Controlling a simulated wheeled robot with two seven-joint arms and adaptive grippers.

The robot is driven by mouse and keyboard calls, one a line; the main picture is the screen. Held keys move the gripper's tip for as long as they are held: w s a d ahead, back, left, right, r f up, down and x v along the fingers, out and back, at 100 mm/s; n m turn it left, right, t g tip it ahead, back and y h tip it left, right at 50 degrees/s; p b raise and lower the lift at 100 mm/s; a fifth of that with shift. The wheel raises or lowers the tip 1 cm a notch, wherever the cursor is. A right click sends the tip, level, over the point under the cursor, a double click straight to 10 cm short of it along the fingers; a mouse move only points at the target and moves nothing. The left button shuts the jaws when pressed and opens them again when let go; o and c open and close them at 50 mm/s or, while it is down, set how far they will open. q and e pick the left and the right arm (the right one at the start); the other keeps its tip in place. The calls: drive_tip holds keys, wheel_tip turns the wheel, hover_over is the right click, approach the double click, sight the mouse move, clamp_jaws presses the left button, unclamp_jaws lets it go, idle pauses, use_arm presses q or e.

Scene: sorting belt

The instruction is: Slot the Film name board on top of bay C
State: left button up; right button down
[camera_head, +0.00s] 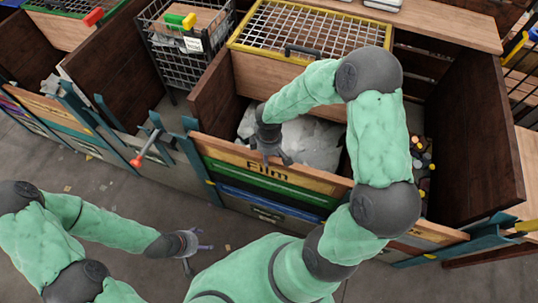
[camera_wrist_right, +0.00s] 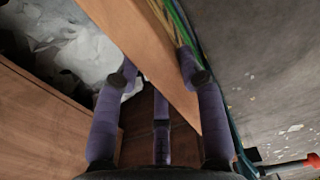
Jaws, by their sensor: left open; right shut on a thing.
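The Film name board (camera_head: 268,168) is a tan board with dark lettering, at the front of the middle bay. It lies along the top of green and blue boards; whether it is fully seated I cannot tell. My right gripper (camera_head: 272,158) is shut on the board's upper edge. In the right wrist view the board (camera_wrist_right: 160,50) runs between the fingers of the right gripper (camera_wrist_right: 160,78). My left gripper (camera_head: 194,246) is open and empty above the floor, left of and below the board. No letter C is readable on any bay.
White film (camera_head: 318,145) lies heaped behind the board. Teal posts (camera_head: 202,160) flank the front. A red-ended lever (camera_head: 138,161) sticks out to the left. A yellow-rimmed wire crate (camera_head: 310,28) and a black basket (camera_head: 186,45) stand behind. Floor in front is mostly clear.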

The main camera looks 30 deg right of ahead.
drive_tip(key=c, duration=0.7)
unclamp_jaws()
drive_tip(key=shift+w, duration=0.1)
drive_tip(key=shift+o, duration=0.2)
wheel_tip(320, 180, up, 12)
